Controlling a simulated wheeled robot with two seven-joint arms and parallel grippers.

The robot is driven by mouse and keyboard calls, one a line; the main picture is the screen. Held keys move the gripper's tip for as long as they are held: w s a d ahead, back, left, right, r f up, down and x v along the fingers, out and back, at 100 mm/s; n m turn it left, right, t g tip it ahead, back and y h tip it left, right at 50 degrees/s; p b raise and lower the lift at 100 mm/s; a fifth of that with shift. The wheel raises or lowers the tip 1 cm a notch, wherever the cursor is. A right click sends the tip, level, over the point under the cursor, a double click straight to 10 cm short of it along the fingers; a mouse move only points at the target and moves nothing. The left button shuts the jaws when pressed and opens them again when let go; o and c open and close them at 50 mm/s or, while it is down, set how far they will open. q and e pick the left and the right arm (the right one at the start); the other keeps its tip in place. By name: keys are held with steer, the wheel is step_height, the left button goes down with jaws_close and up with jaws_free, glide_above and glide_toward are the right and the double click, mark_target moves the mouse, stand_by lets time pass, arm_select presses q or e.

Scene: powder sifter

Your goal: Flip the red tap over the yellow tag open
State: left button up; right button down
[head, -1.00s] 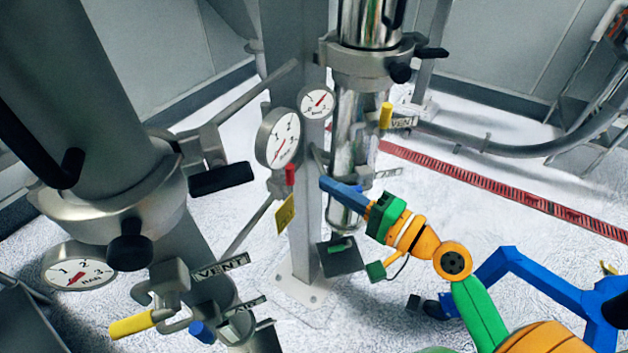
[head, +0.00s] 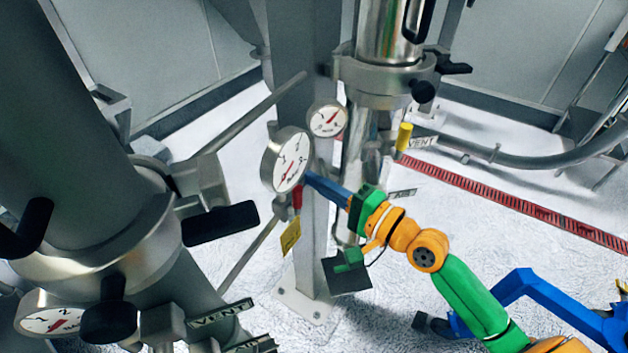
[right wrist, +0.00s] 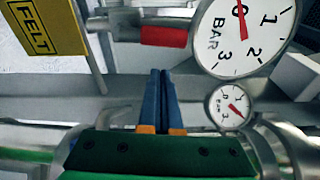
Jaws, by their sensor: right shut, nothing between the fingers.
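The red tap (head: 297,199) sits below the large gauge on the grey post, with the yellow tag (head: 291,236) hanging under it. In the right wrist view the red tap (right wrist: 164,37) lies sideways beside the gauge, and the yellow tag (right wrist: 44,27) reads FELT. My right gripper (head: 311,179) is shut and empty, its blue fingertips close to the red tap on its right side. In the right wrist view the fingertips (right wrist: 165,72) are just below the red handle, with a small apparent gap. My left gripper is out of view.
A large gauge (head: 287,160) and a small gauge (head: 328,119) are close to my right fingertips. The grey post (head: 309,240) stands behind. A thick pipe with black knobs fills the left.

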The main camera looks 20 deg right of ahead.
mark_target(297, 197)
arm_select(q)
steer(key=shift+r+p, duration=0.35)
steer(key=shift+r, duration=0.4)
arm_select(e)
steer(key=shift+s+a+r, duration=0.15)
steer(key=shift+s+a, duration=0.3)
steer(key=shift+s, duration=0.15)
steer(key=shift+s+a+r, duration=0.1)
steer(key=shift+s+a, duration=0.3)
steer(key=shift+s, duration=0.2)
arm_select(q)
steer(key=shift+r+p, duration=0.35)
arm_select(e)
steer(key=shift+s+a+n, duration=0.35)
steer(key=shift+s+n, duration=0.05)
steer(key=shift+n, duration=0.1)
steer(key=shift+r, duration=0.1)
